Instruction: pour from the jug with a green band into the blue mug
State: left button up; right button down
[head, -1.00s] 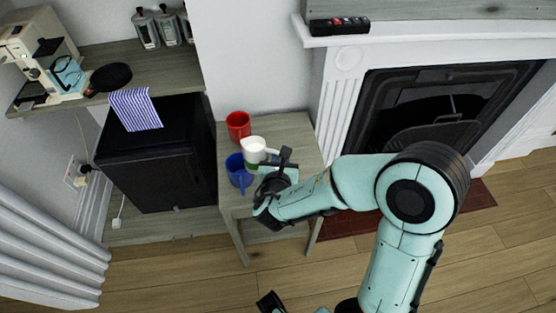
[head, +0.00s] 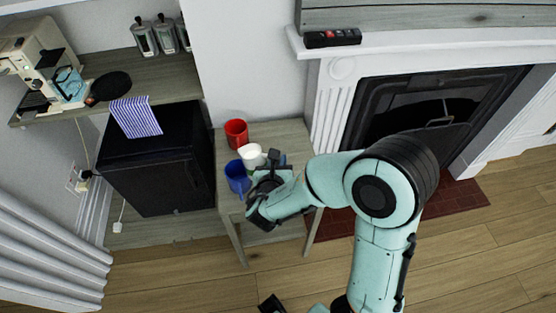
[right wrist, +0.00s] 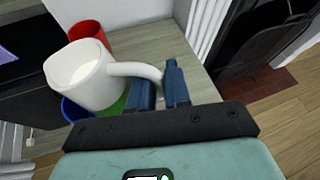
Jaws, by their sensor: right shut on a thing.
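The white jug with a green band (head: 250,154) is held at the small side table, behind and to the right of the blue mug (head: 237,179). In the right wrist view the jug (right wrist: 88,82) looks large, its mouth visible and its handle running to my fingers. A green patch shows low on it. The blue mug (right wrist: 72,110) is mostly hidden behind the jug there. My right gripper (head: 270,166) is shut on the jug's handle; its blue fingers (right wrist: 160,92) show in the wrist view. Whether liquid flows, I cannot tell.
A red mug (head: 236,132) stands at the back of the side table (head: 289,134). A black cabinet (head: 160,165) is to the left, under a shelf (head: 175,72) with a coffee machine. The white fireplace surround (head: 327,95) is to the right.

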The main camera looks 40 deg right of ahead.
jog(key=shift+r+n+g+p, duration=0.55)
jog(key=shift+r+p, duration=0.25)
jog(key=shift+p, duration=0.95)
jog(key=shift+r+n+g+h+p, duration=0.35)
jog(key=shift+r+n+h+p, duration=0.25)
jog(key=shift+p, duration=0.5)
pick_arm(q)
jog(key=w+r+p, duration=0.1)
jog(key=w+r, duration=0.2)
jog(key=r, duration=0.5)
jog(key=shift+w+r+t+p, duration=0.3)
jog(key=shift+w+p, duration=0.1)
pick_arm(e)
jog(key=shift+w+a+r+n+g, duration=0.15)
jog(key=shift+w+r+n+g, duration=0.15)
jog(key=shift+n, duration=0.25)
jog(key=shift+s+r+p, duration=0.1)
jog(key=shift+p, duration=0.25)
pick_arm(q)
jog(key=shift+w+r, duration=0.35)
jog(key=shift+r, duration=0.05)
jog(key=shift+s, duration=0.1)
